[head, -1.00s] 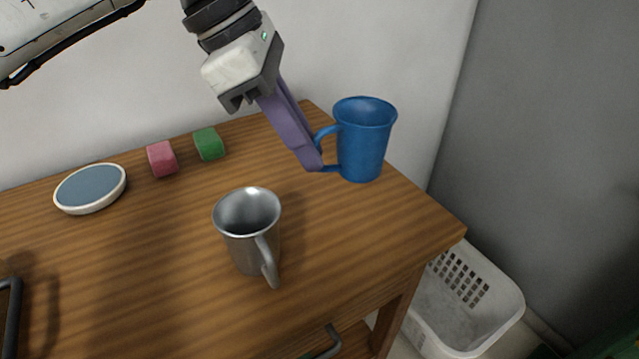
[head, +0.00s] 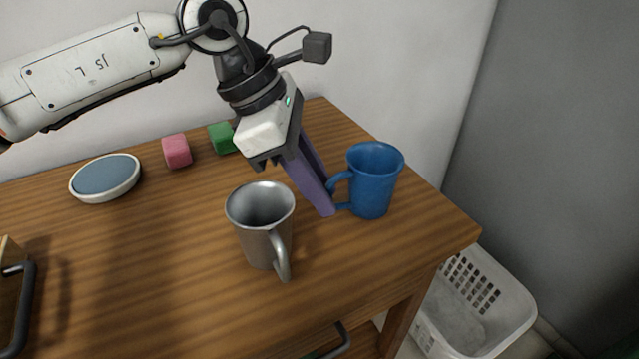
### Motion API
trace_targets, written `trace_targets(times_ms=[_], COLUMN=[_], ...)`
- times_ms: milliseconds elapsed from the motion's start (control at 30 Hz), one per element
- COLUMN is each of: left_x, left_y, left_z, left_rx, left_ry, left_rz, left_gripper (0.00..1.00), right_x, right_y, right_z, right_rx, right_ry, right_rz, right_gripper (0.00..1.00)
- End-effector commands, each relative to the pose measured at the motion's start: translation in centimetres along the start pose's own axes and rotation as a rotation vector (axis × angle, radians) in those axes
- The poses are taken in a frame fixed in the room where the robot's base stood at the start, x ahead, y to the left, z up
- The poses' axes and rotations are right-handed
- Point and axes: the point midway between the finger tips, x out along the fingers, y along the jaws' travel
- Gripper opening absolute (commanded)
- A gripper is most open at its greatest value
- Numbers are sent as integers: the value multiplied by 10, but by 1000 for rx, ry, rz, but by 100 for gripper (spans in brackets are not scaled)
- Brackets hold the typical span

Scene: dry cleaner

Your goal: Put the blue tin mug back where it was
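The blue tin mug (head: 372,182) stands upright at the right part of the wooden table, its handle facing left. Its base is at or very near the tabletop; I cannot tell for sure that it touches. My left gripper (head: 329,203) reaches down from the upper left, its purple fingers shut on the mug's handle, which they partly hide. My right gripper is not in view.
A grey metal mug (head: 263,228) stands left of the blue mug on the table (head: 170,270). A blue-topped round dish (head: 106,177), a pink cube (head: 176,151) and a green cube (head: 221,138) lie further back. A white basket (head: 478,310) stands below the right edge.

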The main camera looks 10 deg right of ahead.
Motion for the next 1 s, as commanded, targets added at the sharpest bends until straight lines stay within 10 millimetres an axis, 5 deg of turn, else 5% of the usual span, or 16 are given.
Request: trace_targets(times_ms=[433,1000], left_x=[-9,-114], left_y=[1,0], left_z=[2,2], left_rx=[0,-1], left_ry=[0,0], left_rz=[2,1], left_gripper=[27,27], right_x=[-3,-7], right_y=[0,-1], right_z=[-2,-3], right_rx=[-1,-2], right_ry=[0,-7], right_rz=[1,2], right_gripper=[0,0])
